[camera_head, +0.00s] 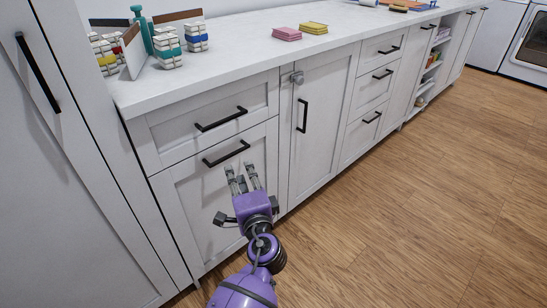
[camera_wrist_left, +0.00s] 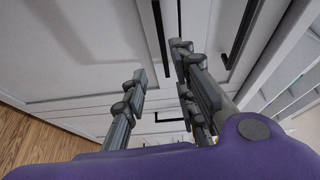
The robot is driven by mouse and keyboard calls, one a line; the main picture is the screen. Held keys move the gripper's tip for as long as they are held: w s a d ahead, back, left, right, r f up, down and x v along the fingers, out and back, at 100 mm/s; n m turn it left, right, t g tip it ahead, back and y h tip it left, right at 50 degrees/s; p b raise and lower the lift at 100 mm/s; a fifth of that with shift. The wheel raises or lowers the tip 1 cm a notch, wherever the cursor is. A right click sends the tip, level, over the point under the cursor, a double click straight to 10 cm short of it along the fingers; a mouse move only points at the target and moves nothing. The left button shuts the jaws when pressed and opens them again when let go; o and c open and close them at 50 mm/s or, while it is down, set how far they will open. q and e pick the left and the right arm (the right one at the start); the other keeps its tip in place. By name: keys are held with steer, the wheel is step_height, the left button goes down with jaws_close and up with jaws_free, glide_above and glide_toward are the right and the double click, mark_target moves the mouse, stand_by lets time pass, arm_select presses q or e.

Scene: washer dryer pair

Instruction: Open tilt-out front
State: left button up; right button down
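The likely tilt-out front is the white lower-left cabinet panel (camera_head: 200,205), with a black bar handle (camera_head: 226,154) near its top edge. It looks flush with the cabinet. My left gripper (camera_head: 242,171), purple with grey fingers, is in front of this panel, fingertips just below the handle in the head view. In the left wrist view the gripper (camera_wrist_left: 158,65) has its fingers apart, with nothing held between them. A black handle (camera_wrist_left: 160,32) shows beyond the fingertips; I cannot tell whether it touches them. My right gripper is not in view.
A drawer with its own handle (camera_head: 221,119) sits directly above the panel. A tall white cabinet (camera_head: 75,180) stands at left. Blocks and sponges lie on the counter (camera_head: 240,45). The wooden floor (camera_head: 420,200) is clear.

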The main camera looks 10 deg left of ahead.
mark_target(231, 156)
arm_select(q)
steer(key=shift+y, duration=0.3)
steer(key=x, duration=0.4)
steer(key=b+x, duration=0.1)
steer(key=x, duration=0.2)
steer(key=shift+w+a+r, duration=0.15)
steer(key=shift+a+r, duration=0.05)
steer(key=shift+a, duration=0.3)
steer(key=shift+c, duration=0.2)
jaws_close()
